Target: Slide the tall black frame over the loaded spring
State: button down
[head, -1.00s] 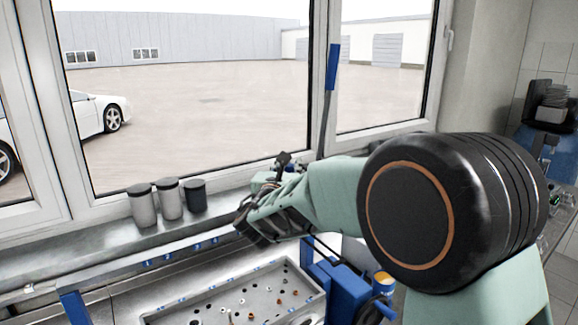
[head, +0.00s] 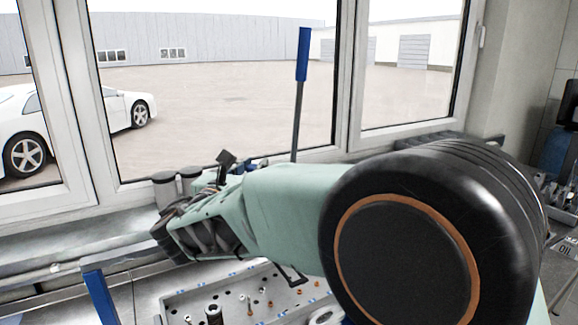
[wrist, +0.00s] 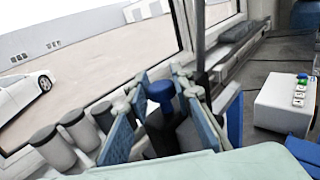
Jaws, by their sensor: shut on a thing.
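My gripper (wrist: 163,128) is shut on a dark upright piece with a blue knob (wrist: 160,92), seen between the blue-grey finger pads in the wrist view. It appears to be the tall black frame; its lower part is hidden. In the head view my gripper (head: 178,238) reaches left over the bench near the window sill, and what it holds cannot be made out there. The loaded spring cannot be made out in either view; my arm covers much of the bench.
A grey tray (head: 172,302) with small parts lies below my arm. Grey canisters (wrist: 48,140) stand along the sill. A dark lever with a blue handle (head: 303,55) rises before the window. A white box with buttons (wrist: 283,103) sits at right in the wrist view.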

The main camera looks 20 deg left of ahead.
jog(key=s+a, duration=1)
jog(key=s, duration=0.2)
jog(key=shift+a+p, duration=0.4)
jog(key=c, duration=1.7)
grip_release()
jog(key=shift+o, duration=0.2)
jog(key=s, duration=1.2)
jog(key=shift+d, duration=0.35)
